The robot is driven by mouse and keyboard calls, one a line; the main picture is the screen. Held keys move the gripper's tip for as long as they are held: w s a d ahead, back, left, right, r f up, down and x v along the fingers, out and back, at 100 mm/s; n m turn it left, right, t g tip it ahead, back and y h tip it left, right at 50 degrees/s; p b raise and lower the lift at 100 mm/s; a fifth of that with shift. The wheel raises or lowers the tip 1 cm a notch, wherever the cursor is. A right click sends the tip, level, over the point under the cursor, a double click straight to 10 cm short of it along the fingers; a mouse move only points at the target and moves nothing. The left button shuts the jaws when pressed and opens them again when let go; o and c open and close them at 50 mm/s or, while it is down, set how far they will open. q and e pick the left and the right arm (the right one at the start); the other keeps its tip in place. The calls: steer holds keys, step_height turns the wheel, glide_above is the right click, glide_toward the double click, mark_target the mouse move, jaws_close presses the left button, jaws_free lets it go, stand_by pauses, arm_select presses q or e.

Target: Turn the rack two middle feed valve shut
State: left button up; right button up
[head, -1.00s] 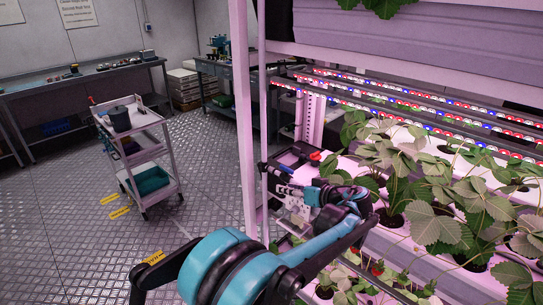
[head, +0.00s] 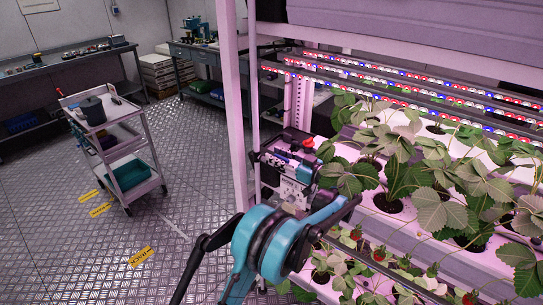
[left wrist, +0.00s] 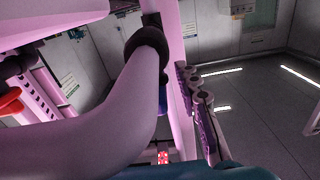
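A small red valve handle (head: 308,143) shows in the head view behind the rack's near post, beside the strawberry leaves. An orange-red part, which looks like the same handle, shows at the left edge of the left wrist view (left wrist: 10,104). My left gripper (head: 262,158) is at the rack post, left of and slightly below the red handle. It appears apart from the handle. Its fingers are small and partly hidden, so I cannot tell whether they are open or shut. My right gripper is out of view. Which rack or level the valve belongs to is not readable.
Strawberry plants (head: 440,195) fill the rack shelves at right, under LED strips (head: 420,95). The white rack post (head: 234,110) stands close to my left arm. A grey cart (head: 118,150) stands at left.

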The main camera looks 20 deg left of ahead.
arm_select(q)
steer(key=shift+x, duration=1.1)
jaws_close()
